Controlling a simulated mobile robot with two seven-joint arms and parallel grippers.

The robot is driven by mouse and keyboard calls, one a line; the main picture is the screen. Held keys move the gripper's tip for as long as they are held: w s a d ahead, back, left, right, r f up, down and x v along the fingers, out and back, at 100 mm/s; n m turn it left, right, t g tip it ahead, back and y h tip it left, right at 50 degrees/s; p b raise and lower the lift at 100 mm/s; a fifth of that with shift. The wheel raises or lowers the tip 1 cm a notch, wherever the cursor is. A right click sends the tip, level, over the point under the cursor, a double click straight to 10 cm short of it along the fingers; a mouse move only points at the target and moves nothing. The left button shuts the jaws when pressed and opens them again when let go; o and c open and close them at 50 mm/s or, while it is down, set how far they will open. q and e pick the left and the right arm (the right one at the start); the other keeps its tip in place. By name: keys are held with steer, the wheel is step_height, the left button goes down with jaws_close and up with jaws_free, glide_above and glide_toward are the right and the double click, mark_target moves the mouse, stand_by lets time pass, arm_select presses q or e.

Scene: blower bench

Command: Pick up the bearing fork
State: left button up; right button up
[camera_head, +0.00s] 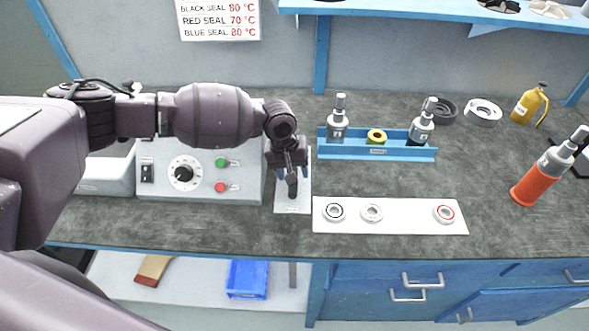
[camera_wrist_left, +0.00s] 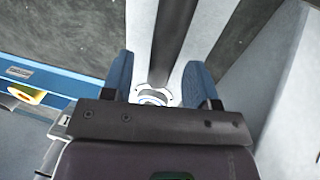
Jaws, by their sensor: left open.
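The bearing fork shows in the head view as a dark handle (camera_head: 292,188) over a narrow pale plate (camera_head: 293,208) beside the control box. In the left wrist view its dark handle (camera_wrist_left: 172,45) runs down between the blue fingers to a pale, pronged end (camera_wrist_left: 153,91), partly hidden by the gripper body. My left gripper (camera_head: 291,172) points down over the fork; its fingers, also in the wrist view (camera_wrist_left: 160,80), are open, one on each side of it, with gaps visible. My right gripper is not in view.
The control box (camera_head: 205,178) stands close left of the gripper. A blue rack (camera_head: 375,152) with two grey-topped tools and a yellow ring is right. A white strip (camera_head: 400,226) holds three bearings. An orange tool (camera_head: 535,183) and yellow bottle (camera_head: 528,105) stand further right.

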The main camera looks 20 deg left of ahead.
arm_select(q)
steer(key=shift+d+f, duration=0.15)
steer(key=shift+f, duration=0.55)
steer(key=shift+r, duration=0.1)
jaws_close()
steer(key=shift+r, duration=0.1)
step_height(320, 180, up, 20)
steer(key=p, duration=0.3)
